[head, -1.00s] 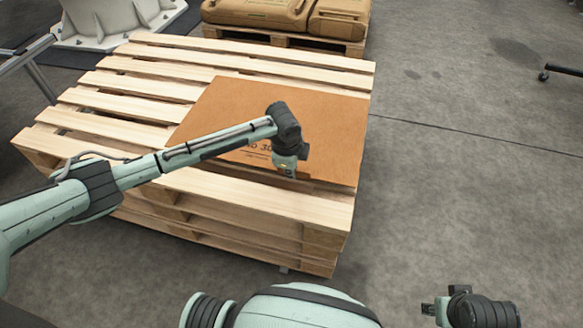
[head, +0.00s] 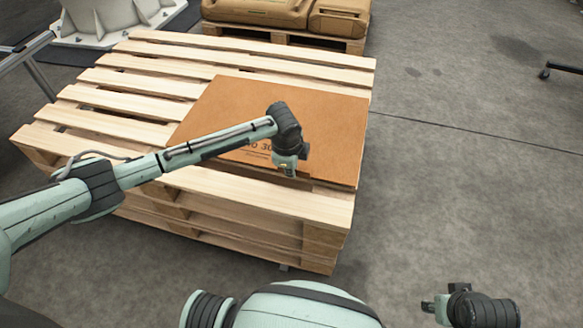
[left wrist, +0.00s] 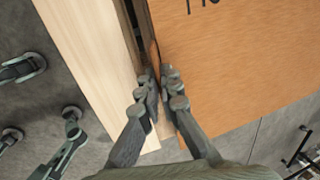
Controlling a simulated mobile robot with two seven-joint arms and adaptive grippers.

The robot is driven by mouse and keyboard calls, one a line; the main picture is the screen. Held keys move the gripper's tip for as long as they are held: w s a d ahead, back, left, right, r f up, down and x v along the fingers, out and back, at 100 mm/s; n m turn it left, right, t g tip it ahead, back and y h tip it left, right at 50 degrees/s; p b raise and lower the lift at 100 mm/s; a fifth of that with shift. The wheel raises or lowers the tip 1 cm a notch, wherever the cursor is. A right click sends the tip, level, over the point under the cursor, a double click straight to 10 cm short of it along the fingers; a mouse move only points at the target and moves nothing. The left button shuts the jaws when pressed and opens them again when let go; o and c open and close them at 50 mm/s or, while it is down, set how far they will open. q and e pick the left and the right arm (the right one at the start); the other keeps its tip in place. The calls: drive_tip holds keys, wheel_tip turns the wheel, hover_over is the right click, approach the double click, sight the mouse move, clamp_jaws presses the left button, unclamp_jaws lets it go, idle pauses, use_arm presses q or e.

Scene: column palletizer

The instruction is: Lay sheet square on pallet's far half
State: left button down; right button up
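The sheet (head: 330,115) is a flat brown cardboard square with dark print, lying on the right part of the wooden pallet (head: 125,79). Its right edge runs near the pallet's right side, and a bare board shows in front of its near edge. My left gripper (head: 287,172) is at that near edge. In the left wrist view its fingers (left wrist: 160,75) are close together at the edge of the sheet (left wrist: 235,60), with a thin brown lip between the tips. The printed area is partly hidden by my left arm. My right gripper (head: 430,308) is over the floor at lower right, away from the pallet.
Brown cases (head: 260,12) stand on another pallet (head: 285,40) behind. A pale machine base (head: 115,25) is at the back left. The floor (head: 460,180) right of the pallet is clear, apart from a dark caster (head: 544,75) at the far right.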

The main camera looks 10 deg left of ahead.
use_arm(q)
drive_tip(key=shift+f+b, duration=0.35)
drive_tip(key=shift+f, duration=0.5)
drive_tip(key=c, duration=1.6)
unclamp_jaws()
drive_tip(key=shift+c, duration=0.2)
drive_tip(key=shift+r, duration=0.1)
drive_tip(key=v, duration=1.2)
